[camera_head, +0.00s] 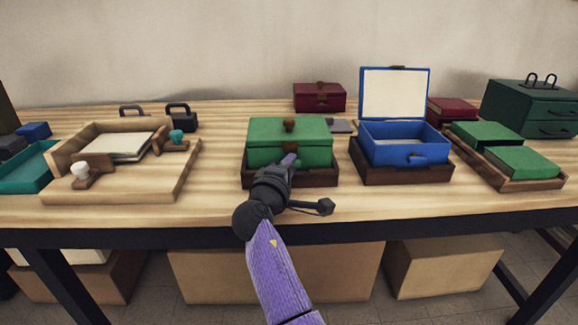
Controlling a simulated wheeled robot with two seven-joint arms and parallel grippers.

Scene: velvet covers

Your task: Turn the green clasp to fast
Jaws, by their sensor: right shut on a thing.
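The green box (262,143) sits in a dark brown tray (325,177) at the middle of the table, its lid down. My right gripper (289,162) reaches in from below to the middle of the box's front face. It is shut on the green clasp there. The gripper hides the clasp, so I cannot tell which way it is turned. My left gripper is not in view.
An open blue box (385,154) in a brown tray stands close on the right. A wooden tray with stamps (120,190) is at the left. A tray with green covers (545,184) and a dark green drawer chest (540,97) are at the right. Bare table lies left of the green box.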

